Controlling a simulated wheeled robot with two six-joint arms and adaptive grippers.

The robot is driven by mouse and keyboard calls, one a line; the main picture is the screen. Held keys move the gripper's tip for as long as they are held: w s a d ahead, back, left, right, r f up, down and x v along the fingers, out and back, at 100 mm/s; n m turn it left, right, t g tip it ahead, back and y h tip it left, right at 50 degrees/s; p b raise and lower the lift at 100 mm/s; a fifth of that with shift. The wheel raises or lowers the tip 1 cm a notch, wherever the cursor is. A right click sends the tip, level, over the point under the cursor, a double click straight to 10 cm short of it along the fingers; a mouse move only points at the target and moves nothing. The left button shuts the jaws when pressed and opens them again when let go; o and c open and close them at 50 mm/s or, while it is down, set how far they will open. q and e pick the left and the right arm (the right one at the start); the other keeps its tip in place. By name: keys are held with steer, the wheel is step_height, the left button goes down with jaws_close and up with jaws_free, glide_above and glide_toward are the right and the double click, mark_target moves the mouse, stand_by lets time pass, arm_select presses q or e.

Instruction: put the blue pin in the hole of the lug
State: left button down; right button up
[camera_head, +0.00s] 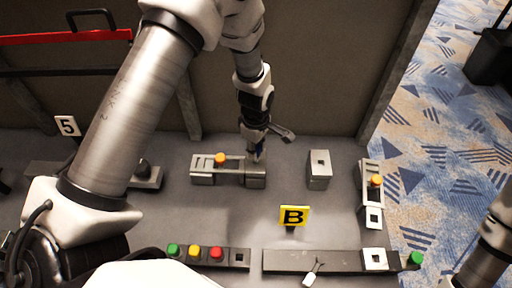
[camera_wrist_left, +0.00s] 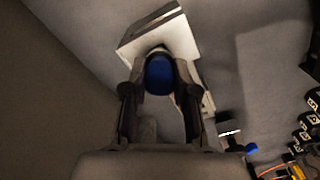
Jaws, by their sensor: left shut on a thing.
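My left gripper (camera_head: 259,153) is shut on the blue pin, which shows as a small blue spot (camera_head: 260,145) in the head view. In the left wrist view the rounded blue end of the pin (camera_wrist_left: 159,74) sits between the two dark fingers (camera_wrist_left: 160,100). A pale block (camera_wrist_left: 150,34) lies just beyond the pin in that view. In the head view the gripper is over the right end of a grey bracket (camera_head: 230,165). The fingers and pin hide any hole there, and I cannot tell whether the pin tip is in one. My right gripper is out of view.
The bracket carries a yellow-orange knob (camera_head: 220,159). A grey block with a hole (camera_head: 320,160) stands to its right. A yellow B sign (camera_head: 294,216), a button strip (camera_head: 208,256) and a long grey bar (camera_head: 315,261) are nearer. A wall (camera_head: 300,70) rises behind.

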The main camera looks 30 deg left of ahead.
arm_select(q)
steer(key=shift+f, duration=0.15)
steer(key=shift+f+b, duration=0.35)
steer(key=shift+f, duration=0.15)
steer(key=shift+f, duration=0.15)
steer(key=shift+c, duration=1.7)
jaws_free()
step_height(320, 180, up, 7)
steer(key=p, duration=0.6)
steer(key=shift+s, duration=0.1)
